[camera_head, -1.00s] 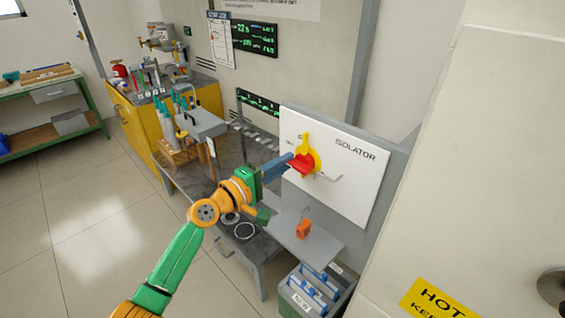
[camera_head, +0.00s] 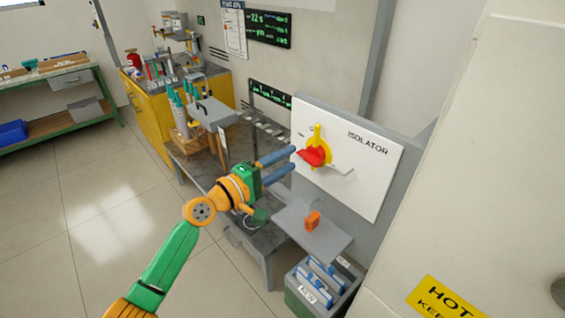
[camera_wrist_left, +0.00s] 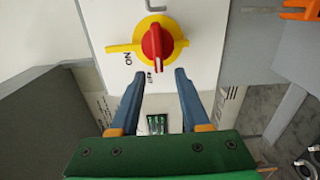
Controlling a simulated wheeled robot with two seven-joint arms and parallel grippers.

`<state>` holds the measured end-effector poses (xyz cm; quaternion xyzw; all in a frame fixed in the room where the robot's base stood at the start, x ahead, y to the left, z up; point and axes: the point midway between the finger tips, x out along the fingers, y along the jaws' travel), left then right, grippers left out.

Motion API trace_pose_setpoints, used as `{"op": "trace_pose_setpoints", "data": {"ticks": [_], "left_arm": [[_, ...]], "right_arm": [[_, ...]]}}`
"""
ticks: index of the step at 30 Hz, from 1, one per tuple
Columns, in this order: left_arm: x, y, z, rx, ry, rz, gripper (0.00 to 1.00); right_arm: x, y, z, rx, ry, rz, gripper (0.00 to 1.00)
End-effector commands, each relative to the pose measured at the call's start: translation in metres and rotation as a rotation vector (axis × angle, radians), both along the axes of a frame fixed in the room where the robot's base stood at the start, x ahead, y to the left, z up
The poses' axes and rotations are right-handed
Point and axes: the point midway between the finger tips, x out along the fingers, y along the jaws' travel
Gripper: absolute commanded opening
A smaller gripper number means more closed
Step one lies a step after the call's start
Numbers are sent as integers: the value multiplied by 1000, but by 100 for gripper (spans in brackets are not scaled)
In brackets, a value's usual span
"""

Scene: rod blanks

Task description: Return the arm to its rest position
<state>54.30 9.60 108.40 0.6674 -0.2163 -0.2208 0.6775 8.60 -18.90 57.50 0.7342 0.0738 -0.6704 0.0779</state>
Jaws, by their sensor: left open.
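My left arm comes in from the lower left of the head view. Its gripper (camera_head: 290,161) has two blue fingers, which are apart with nothing between them. The fingertips are a little short of the isolator's red handle (camera_head: 314,156), which sits on a yellow plate (camera_head: 318,136) on the white isolator board (camera_head: 373,179). In the left wrist view the open fingers (camera_wrist_left: 160,75) are below the red handle (camera_wrist_left: 157,47), not touching it. The handle lies across the yellow plate, near the "ON" and "OFF" lettering. My right gripper is not in view.
A small grey shelf with an orange padlock-like item (camera_head: 312,221) is under the board. A grey bin (camera_head: 305,296) with blue-white cards stands below. A dark workbench (camera_head: 205,163) with tools is behind my arm. A white cabinet with a yellow "HOT" label (camera_head: 445,300) is at right.

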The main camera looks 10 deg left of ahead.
Motion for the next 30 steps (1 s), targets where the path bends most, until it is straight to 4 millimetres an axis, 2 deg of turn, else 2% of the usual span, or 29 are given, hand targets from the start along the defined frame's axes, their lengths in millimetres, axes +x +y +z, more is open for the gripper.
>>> {"op": "trace_pose_setpoints", "data": {"ticks": [3, 7, 18, 20, 22, 23, 26, 27, 29, 30], "left_arm": [[-19, 14, -3, 3, 2, 0, 46], [-30, 21, -2, 1, 1, -1, 46], [-31, 22, 0, 1, 1, -1, 46], [-29, 23, -6, 10, 7, 8, 46], [-24, 32, -34, 64, 36, 50, 46], [-22, 38, -55, 106, 57, 77, 46], [-27, 63, -150, 326, 158, 167, 46], [-37, 73, -193, 434, 206, 183, 46], [-61, 85, -252, 597, 276, 182, 46], [-81, 92, -290, 707, 320, 163, 46]], "right_arm": [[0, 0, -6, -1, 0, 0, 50], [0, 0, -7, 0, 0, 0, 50], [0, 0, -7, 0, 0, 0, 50], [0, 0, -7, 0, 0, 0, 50], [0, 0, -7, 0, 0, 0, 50], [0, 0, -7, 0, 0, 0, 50], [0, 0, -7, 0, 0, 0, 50], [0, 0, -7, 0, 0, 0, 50], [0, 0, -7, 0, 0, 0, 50], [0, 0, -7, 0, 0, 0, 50]]}}
